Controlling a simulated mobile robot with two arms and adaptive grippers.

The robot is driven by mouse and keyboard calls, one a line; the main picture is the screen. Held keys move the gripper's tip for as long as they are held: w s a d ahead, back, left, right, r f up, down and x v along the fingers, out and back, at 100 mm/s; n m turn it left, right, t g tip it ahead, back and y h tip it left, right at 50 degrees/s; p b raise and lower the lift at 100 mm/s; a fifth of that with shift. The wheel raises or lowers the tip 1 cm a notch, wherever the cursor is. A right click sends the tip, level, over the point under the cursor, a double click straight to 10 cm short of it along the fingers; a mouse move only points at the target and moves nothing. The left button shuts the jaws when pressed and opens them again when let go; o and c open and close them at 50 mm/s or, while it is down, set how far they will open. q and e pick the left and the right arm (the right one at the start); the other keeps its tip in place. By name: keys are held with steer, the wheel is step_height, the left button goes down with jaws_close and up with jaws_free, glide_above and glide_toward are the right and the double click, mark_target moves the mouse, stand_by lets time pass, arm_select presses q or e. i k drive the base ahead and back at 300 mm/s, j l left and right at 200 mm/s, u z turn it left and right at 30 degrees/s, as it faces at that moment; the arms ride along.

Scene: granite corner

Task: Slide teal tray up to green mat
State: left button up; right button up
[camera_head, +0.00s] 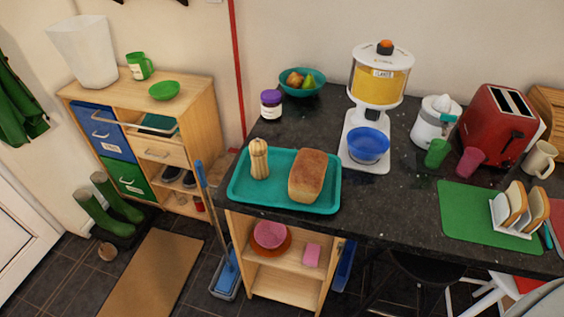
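The teal tray (240,191) lies at the left end of the dark granite counter, near its front edge. The green mat (465,212) lies flat on the counter at the right, near the front edge. A white toast rack (506,217) with toast stands on the mat's right part. The tray and the mat are apart, with bare counter between them. Neither of my grippers shows in this view.
The counter between tray and mat (390,205) is clear along the front. Behind it stand a cereal dispenser (380,80) with a blue bowl (368,145), a green cup (437,152), a pink cup (471,162), a juicer (433,120) and a red toaster (497,125).

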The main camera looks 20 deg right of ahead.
mark_target(273, 192)
steer(key=u, duration=0.7)
steer(key=k+l+u, duration=0.15)
steer(key=l+u, duration=0.15)
steer(key=k+l+u, duration=0.3)
steer(key=l, duration=0.2)
steer(key=k+l+u, duration=0.1)
steer(key=l+u, duration=0.2)
steer(key=k+l, duration=0.15)
steer(key=l, duration=0.15)
